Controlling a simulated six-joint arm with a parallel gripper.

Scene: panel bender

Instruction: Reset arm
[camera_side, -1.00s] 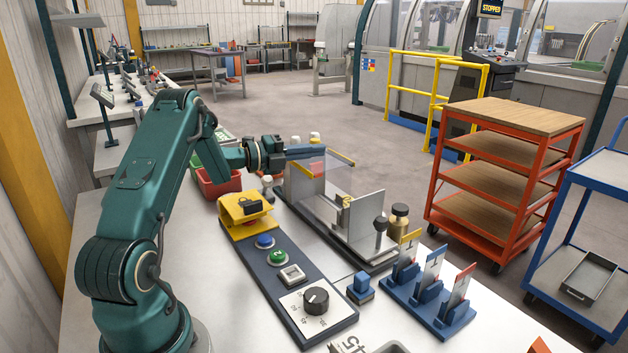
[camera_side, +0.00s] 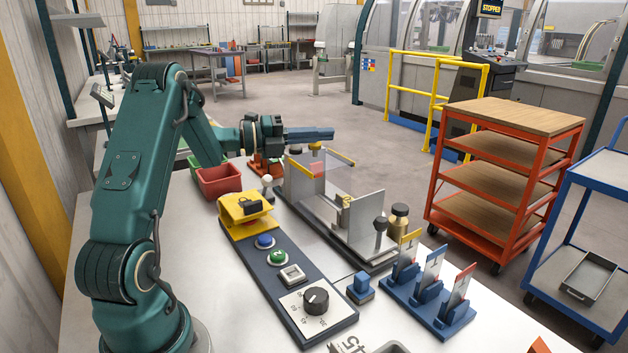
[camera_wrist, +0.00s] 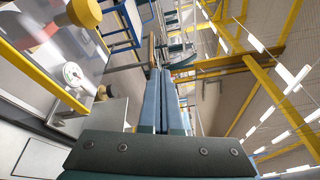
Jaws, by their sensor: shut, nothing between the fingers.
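My gripper (camera_side: 328,134) is at the end of the green arm, held level in the air above the far end of the bench fixture, pointing right in the side view. Its blue fingers are together with nothing between them. In the wrist view the two blue fingers (camera_wrist: 159,100) lie side by side. The bender fixture (camera_side: 335,205), with upright metal plates and a clear guard, stands below and in front of the gripper. The gripper is apart from it.
A control panel (camera_side: 268,248) with buttons and a dial lies on the bench. A red bin (camera_side: 219,181) and green bin stand behind it. A blue rack (camera_side: 430,300) holds upright cards. An orange cart (camera_side: 500,170) stands right of the bench. Air above the bench is clear.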

